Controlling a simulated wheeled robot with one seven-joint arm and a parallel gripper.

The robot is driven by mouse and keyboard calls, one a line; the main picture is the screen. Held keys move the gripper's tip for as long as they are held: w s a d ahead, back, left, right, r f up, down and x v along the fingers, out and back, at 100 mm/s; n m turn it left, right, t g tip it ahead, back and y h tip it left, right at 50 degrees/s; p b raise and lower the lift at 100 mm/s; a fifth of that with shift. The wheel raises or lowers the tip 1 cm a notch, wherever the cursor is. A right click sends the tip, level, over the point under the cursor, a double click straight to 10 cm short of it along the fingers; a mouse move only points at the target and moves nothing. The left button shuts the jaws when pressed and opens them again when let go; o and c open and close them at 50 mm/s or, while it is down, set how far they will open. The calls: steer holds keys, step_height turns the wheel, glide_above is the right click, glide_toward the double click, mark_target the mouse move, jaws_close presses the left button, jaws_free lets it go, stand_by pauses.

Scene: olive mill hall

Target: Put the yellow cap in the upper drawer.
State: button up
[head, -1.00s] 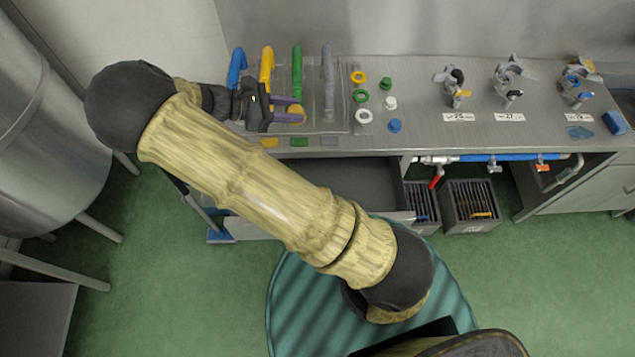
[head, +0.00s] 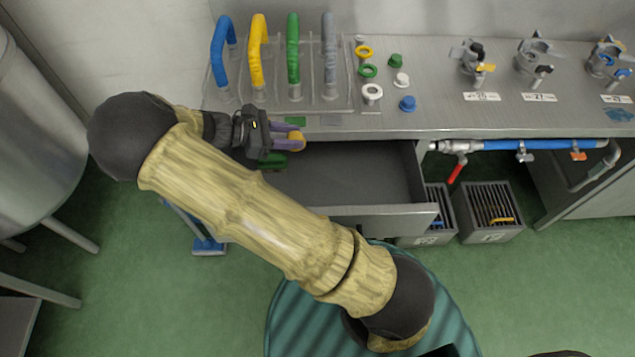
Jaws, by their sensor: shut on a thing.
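The yellow cap (head: 297,138) is held between the purple fingers of my gripper (head: 290,134). My gripper is shut on it, in front of the counter's front edge, near the left back of an open drawer (head: 373,217). The cap's height above the drawer cannot be told exactly. The drawer is pulled out under the counter, with a dark, largely bare floor. My arm hides its left part. A green thing (head: 275,160) shows just below my gripper, partly hidden.
The counter (head: 436,118) carries upright blue, yellow, green and grey handles, several small caps and rings, and valve fixtures at right. A pipe with a red lever (head: 456,172) runs right of the drawer. Grated bins (head: 490,236) stand below it.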

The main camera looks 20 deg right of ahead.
step_height(320, 180, down, 18)
steer(key=b, duration=1.1)
steer(key=shift+r+b, duration=0.15)
steer(key=shift+b, duration=0.25)
steer(key=shift+r, duration=0.1)
steer(key=d, duration=0.6)
steer(key=s+d+b, duration=0.1)
steer(key=d, duration=1.1)
steer(key=shift+s, duration=0.3)
steer(key=shift+f+b, duration=0.6)
steer(key=shift+f, duration=1.15)
steer(key=shift+f, duration=0.65)
steer(key=o, duration=1)
steer(key=shift+w+a, duration=0.1)
